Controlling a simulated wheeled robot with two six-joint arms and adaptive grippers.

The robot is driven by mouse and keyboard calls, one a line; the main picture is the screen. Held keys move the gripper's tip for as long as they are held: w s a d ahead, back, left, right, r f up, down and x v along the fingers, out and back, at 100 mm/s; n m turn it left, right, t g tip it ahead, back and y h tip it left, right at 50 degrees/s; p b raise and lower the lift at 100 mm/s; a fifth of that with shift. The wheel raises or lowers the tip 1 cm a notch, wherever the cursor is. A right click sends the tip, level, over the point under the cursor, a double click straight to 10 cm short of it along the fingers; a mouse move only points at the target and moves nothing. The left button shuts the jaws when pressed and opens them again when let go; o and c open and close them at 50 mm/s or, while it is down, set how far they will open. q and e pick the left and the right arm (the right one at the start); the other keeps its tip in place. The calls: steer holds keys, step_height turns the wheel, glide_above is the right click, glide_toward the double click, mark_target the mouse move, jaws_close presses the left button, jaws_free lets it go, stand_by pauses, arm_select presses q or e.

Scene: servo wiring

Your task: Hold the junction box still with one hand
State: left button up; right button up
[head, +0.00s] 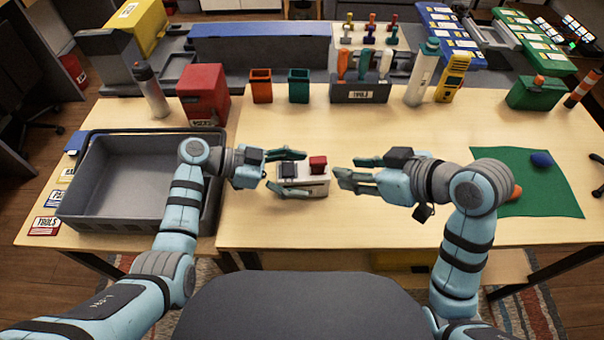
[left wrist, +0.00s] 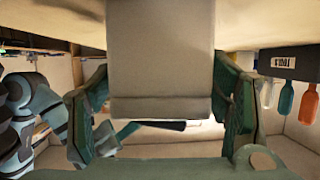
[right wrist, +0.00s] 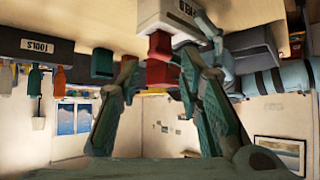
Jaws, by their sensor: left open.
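The junction box (head: 316,184), a small pale box with a black part and a red part (head: 318,163) on top, sits on the wooden table in front of me. My left gripper (head: 302,173) is open, with its fingers on either side of the box's left part. In the left wrist view the box (left wrist: 160,60) fills the space between the fingers; whether they touch it I cannot tell. My right gripper (head: 347,172) is open just right of the box, apart from it. The right wrist view shows the box (right wrist: 165,15) and red part (right wrist: 160,46) beyond its fingertips.
An empty grey tray (head: 95,205) stands at left. A red box (head: 203,92), orange cup (head: 261,86), green cup (head: 299,85) and tool holder (head: 360,93) line the back. A green mat (head: 545,195) lies at right. The table in front of the box is clear.

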arm_select(q)
steer(key=shift+x, duration=0.9)
steer(key=shift+a, duration=0.1)
steer(key=shift+c, duration=0.4)
